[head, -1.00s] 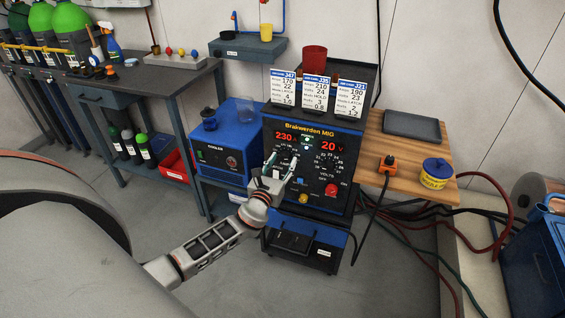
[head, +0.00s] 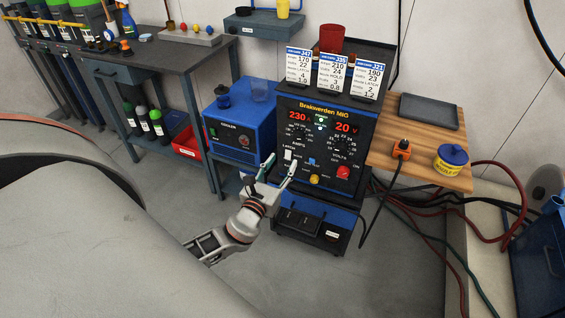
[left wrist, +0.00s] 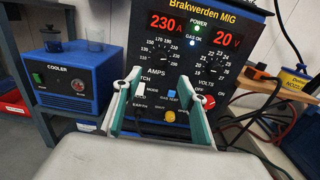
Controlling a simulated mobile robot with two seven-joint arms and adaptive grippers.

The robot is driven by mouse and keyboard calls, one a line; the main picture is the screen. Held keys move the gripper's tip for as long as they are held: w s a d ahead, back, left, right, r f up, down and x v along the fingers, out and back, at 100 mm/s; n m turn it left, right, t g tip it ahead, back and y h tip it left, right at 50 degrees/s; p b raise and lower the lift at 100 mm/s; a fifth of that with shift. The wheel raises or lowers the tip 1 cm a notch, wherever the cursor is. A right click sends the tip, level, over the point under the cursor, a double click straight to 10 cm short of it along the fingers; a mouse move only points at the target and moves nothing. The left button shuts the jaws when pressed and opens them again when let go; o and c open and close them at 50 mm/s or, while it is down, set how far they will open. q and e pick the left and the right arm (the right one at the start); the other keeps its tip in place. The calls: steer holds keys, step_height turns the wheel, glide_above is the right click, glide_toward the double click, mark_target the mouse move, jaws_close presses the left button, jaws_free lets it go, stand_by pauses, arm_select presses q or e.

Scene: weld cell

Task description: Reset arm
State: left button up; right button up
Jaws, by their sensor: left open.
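My left gripper (head: 280,169) is open, with nothing between its fingers. In the head view it hangs in front of the lower left of the Brakwerden MIG welder (head: 330,108). In the left wrist view the open fingers (left wrist: 157,105) frame the lower part of the welder's panel, and I cannot tell the exact gap. The displays read 230 A and 20 V. The amps knob (left wrist: 162,54) and volts knob (left wrist: 211,68) sit below them. A white rocker switch (head: 288,154), a blue button (head: 312,162), a yellow knob (head: 314,179) and a red knob (head: 343,172) are lower down. My right gripper is out of view.
Three setting cards (head: 333,74) and a red cup (head: 333,38) stand on top of the welder. A blue cooler (head: 238,130) is at its left. A wooden shelf (head: 420,171) at its right holds a dark tray, an orange plug and a yellow tin. Cables lie at lower right.

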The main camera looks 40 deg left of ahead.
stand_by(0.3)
arm_select(q)
steer(key=s+d+f+n+g+h, duration=0.3)
steer(key=s+d+f+n+g, duration=0.2)
steer(key=s+d+f+n, duration=0.6)
steer(key=s+d+f+n+g+h, duration=0.1)
steer(key=s+d+n, duration=0.3)
steer(key=n, duration=0.5)
steer(key=s+d+f+n+g+h, duration=0.1)
steer(key=s+d+f+n+h, duration=0.1)
steer(key=s+n, duration=0.5)
steer(key=d+f+n+p, duration=0.1)
steer(key=d+n, duration=0.1)
steer(key=shift+s+d+f+h, duration=0.2)
steer(key=shift+s+d+h, duration=0.1)
steer(key=shift+d, duration=0.05)
